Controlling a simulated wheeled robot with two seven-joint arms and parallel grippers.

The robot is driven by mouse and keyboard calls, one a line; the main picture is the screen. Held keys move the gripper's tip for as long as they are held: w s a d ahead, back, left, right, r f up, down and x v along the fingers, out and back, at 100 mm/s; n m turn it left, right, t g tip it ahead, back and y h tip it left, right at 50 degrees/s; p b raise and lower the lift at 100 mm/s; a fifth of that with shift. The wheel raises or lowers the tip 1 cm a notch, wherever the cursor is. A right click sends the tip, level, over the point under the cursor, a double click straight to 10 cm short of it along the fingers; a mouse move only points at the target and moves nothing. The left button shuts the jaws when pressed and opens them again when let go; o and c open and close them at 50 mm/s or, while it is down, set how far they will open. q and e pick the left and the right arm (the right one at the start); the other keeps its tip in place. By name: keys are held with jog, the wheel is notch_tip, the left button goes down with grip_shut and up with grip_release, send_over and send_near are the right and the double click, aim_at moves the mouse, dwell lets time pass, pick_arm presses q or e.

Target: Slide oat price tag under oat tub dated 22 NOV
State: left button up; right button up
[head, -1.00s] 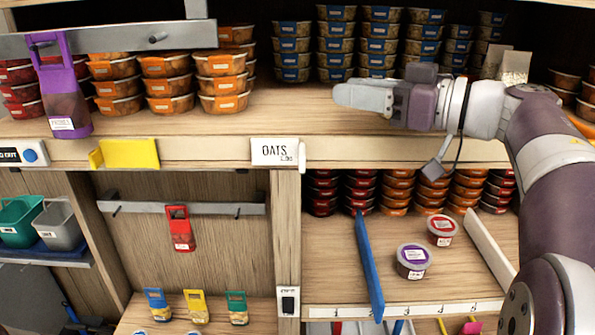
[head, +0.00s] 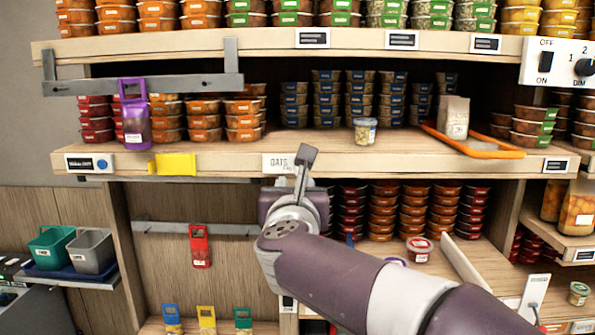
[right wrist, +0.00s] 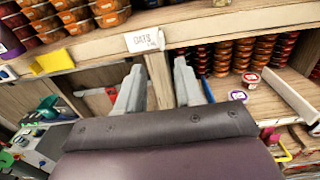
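A white price tag reading OATS (head: 278,163) sits on the front edge of the middle shelf, partly hidden by my right gripper. It shows fully in the right wrist view (right wrist: 144,40). A small clear tub with pale contents (head: 365,131) stands alone on that shelf, right of the tag; no date is readable. Stacked tubs with blue labels (head: 327,100) stand behind; their dates are unreadable too. My right gripper (head: 305,158) is in front of the shelf edge beside the tag. In the right wrist view its fingers (right wrist: 157,82) are apart and empty, below the tag.
An orange-edged tray (head: 480,152) with a beige bag (head: 454,117) lies right of the clear tub. A purple-handled pouch (head: 134,115) hangs from a rail. The shelf front around the clear tub is bare.

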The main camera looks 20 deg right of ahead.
jog(key=p, duration=0.2)
send_near(281, 166)
jog(key=s+d+r, duration=0.2)
jog(key=s+d, duration=0.1)
jog(key=p+x, duration=0.3)
jog(key=x, duration=0.4)
jog(key=shift+w+f, duration=0.3)
pick_arm(q)
notch_tip(281, 166, up, 5)
jog(key=shift+w+r, duration=0.15)
jog(key=shift+r, duration=0.05)
pick_arm(e)
jog(key=shift+s, duration=0.1)
grip_shut()
